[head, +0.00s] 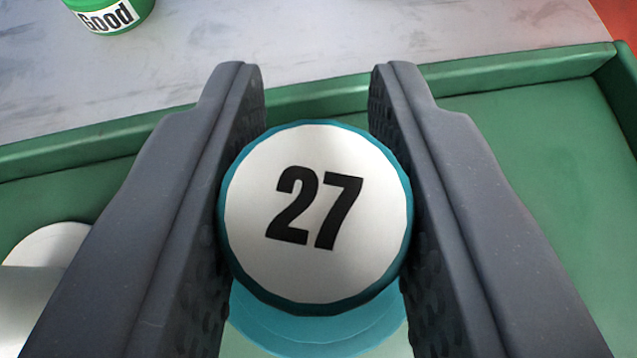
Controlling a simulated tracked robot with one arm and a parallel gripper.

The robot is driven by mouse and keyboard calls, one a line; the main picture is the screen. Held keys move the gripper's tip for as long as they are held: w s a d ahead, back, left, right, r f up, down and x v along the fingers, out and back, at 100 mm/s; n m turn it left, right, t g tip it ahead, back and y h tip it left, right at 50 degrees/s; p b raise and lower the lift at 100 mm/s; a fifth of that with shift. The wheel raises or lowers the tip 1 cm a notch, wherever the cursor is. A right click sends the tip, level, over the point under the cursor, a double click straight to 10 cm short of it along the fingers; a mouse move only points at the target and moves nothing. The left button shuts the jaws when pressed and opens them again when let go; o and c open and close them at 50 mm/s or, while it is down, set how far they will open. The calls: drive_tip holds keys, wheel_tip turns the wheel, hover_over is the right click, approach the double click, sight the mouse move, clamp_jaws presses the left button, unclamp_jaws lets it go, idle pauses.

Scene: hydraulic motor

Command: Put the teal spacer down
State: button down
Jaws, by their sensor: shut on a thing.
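The teal spacer (317,215) is round, with a white top marked "27". My gripper (315,80) is shut on it, with one grey finger pressed against each side. Below the spacer, toward the bottom of the picture, more teal surface (318,325) shows; I cannot tell if it is part of the spacer or another thing under it. The spacer is over a green tray (560,150). Its underside is hidden, so I cannot tell whether it touches the tray.
A white rounded thing (45,265) lies in the tray at the left, partly behind my left finger. The tray's raised rim (520,70) runs across behind the fingers. Beyond it, a green container labelled "Good" (108,15) stands on a pale marbled surface. The tray floor at right looks clear.

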sight(317, 193)
wheel_tip(317, 193, down, 3)
drive_tip(key=shift+f+b, duration=0.1)
drive_tip(key=shift+b, duration=0.3)
drive_tip(key=c, duration=1.2)
unclamp_jaws()
drive_tip(key=shift+o, duration=0.2)
drive_tip(key=shift+s+r, duration=0.1)
drive_tip(key=shift+r, duration=0.15)
drive_tip(key=p+v, duration=0.2)
drive_tip(key=v, duration=0.9)
drive_tip(key=shift+s+r, duration=0.2)
drive_tip(key=shift+s, duration=0.15)
